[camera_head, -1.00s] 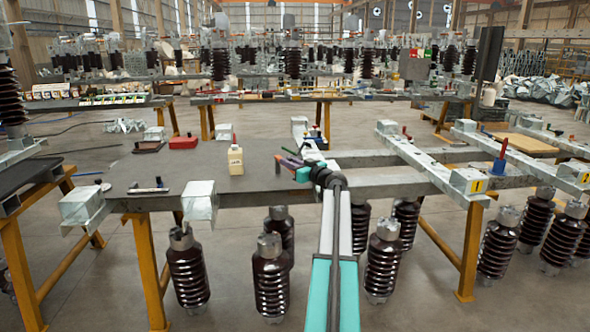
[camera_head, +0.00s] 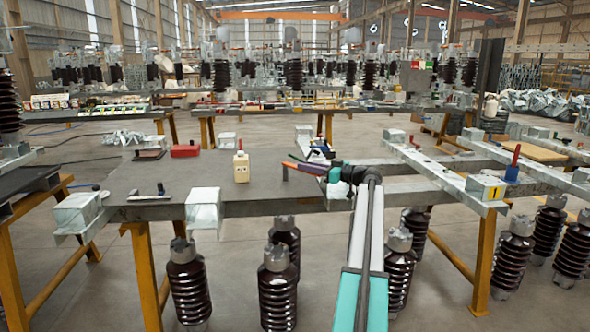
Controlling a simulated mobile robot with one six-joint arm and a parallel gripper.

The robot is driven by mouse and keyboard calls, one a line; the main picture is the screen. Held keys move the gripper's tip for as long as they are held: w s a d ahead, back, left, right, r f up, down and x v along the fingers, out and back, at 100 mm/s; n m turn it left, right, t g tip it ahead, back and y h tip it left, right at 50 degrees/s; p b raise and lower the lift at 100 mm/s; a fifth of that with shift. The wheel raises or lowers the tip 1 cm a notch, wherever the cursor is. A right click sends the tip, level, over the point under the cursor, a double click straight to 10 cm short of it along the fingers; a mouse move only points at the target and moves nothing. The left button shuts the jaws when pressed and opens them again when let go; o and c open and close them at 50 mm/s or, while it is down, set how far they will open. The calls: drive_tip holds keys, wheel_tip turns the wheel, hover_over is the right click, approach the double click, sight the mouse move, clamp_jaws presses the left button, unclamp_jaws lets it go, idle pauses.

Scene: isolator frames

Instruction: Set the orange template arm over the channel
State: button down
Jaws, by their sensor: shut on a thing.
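My gripper (camera_head: 325,171) is over the front table, at the end of my arm, right of the cream bottle. It is shut on the orange template arm (camera_head: 304,167), a thin orange-red strip that points left from the jaws. Its right end is hidden at the gripper. A grey steel channel (camera_head: 303,132) runs away from me behind the gripper, and its near part is covered by the gripper and arm. The strip shows near this channel's left side; I cannot tell its height or whether it touches anything.
The cream bottle (camera_head: 241,167), a red box (camera_head: 185,150) and a dark tool (camera_head: 148,196) are on the table (camera_head: 150,175). Grey blocks (camera_head: 204,210) sit at its front edge. Long steel beams (camera_head: 440,176) extend to the right. Brown insulators (camera_head: 277,287) stand below.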

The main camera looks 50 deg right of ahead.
drive_tip(key=shift+s+d+f, duration=0.1)
drive_tip(key=shift+s+f, duration=0.05)
drive_tip(key=shift+s, duration=0.15)
drive_tip(key=c, duration=1.7)
unclamp_jaws()
drive_tip(key=shift+s, duration=0.1)
drive_tip(key=shift+o, duration=0.2)
drive_tip(key=shift+w, duration=0.25)
drive_tip(key=s+d+p, duration=0.2)
drive_tip(key=s, duration=1.1)
drive_tip(key=shift+s+d, duration=0.25)
drive_tip(key=shift+s, duration=0.05)
